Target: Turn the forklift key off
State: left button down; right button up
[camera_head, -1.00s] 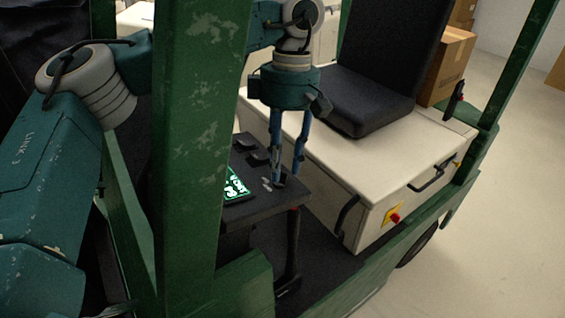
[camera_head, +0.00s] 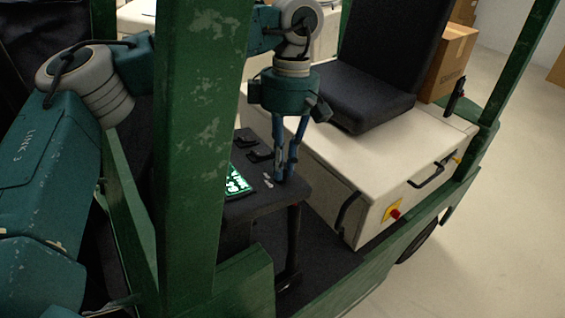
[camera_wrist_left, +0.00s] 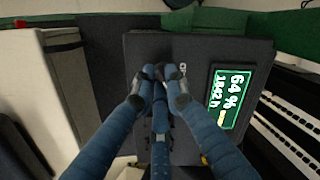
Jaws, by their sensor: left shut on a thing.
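The forklift's dark console (camera_head: 262,207) stands in front of the seat, with a lit green display (camera_head: 240,180) and small white marks beside it. My left gripper (camera_head: 284,179) points down at the console top, just right of these marks. In the left wrist view its blue fingers (camera_wrist_left: 160,75) come together over the console, beside white lettering (camera_wrist_left: 183,71) and left of the display (camera_wrist_left: 229,97). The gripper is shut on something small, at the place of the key. The key itself is hidden between the fingertips, so its angle cannot be told. My right gripper is not in view.
A green forklift post (camera_head: 195,150) stands close in front and hides part of my left arm. The black seat (camera_head: 365,95) and pale seat box (camera_head: 310,150) with a red knob (camera_head: 394,213) lie right of the gripper. Cardboard boxes (camera_head: 447,65) stand behind.

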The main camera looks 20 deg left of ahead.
pick_arm(q)
jog(key=n+b, duration=0.2)
jog(key=n, duration=0.1)
jog(key=shift+f, duration=0.15)
jog(key=n+b, duration=0.2)
jog(key=n, duration=0.1)
jog(key=shift+t, duration=0.3)
jog(key=n+b, duration=0.1)
jog(key=n, duration=0.2)
jog(key=shift+s+a, duration=0.1)
jog(key=shift+r+n+y+b, duration=0.15)
jog(key=shift+n+b, duration=0.2)
jog(key=shift+n, duration=0.25)
jog(key=shift+r+n+y+b, duration=0.15)
jog(key=shift+n+b, duration=0.15)
jog(key=shift+n, duration=0.3)
jog(key=c, duration=1.8)
grip_release()
jog(key=shift+o, duration=0.2)
